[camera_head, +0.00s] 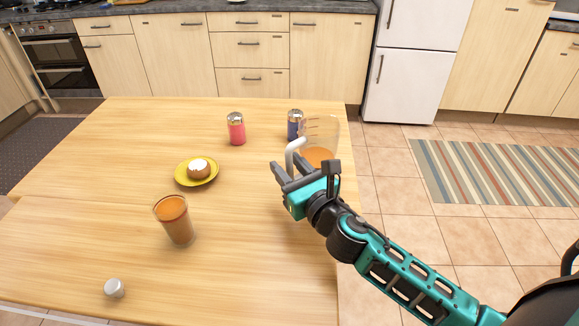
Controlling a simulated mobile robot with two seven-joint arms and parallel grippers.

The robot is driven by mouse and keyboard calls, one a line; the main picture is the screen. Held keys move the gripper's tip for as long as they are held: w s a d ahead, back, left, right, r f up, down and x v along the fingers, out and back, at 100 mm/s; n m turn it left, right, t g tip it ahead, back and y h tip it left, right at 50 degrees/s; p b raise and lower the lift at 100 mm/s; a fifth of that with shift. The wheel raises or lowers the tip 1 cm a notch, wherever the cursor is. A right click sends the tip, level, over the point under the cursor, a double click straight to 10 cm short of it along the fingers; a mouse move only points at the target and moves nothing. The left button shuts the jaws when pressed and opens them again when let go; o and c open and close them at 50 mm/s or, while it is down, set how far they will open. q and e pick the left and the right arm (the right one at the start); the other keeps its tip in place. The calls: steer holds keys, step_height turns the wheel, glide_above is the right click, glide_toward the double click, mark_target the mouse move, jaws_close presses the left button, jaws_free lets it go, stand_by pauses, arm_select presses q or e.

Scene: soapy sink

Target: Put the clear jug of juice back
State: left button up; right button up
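The clear jug (322,131) is at the right edge of the table, with orange juice (317,156) low in it. Its pale handle (292,150) faces left. My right gripper (291,172) is at the handle, in front of the jug, with its dark fingers around or beside the handle's lower part. The fingers and hand hide the jug's base and part of the handle, so I cannot tell whether they grip it or whether the jug rests on the table. My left gripper is not in view.
A pink shaker (236,129), a yellow plate (183,180) with an egg-like item (199,169), a glass of orange drink (176,221) and a small whitish cup (114,288) are on the wooden table (110,150). The front middle is clear.

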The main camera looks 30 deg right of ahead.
steer(key=shift+o, duration=0.5)
steer(key=shift+r, duration=0.1)
steer(key=shift+s, duration=0.15)
steer(key=s+b, duration=0.1)
steer(key=s, duration=0.9)
steer(key=shift+s+d+b, duration=0.15)
steer(key=shift+d+b, duration=0.05)
steer(key=shift+b, duration=0.2)
steer(key=shift+s, duration=0.7)
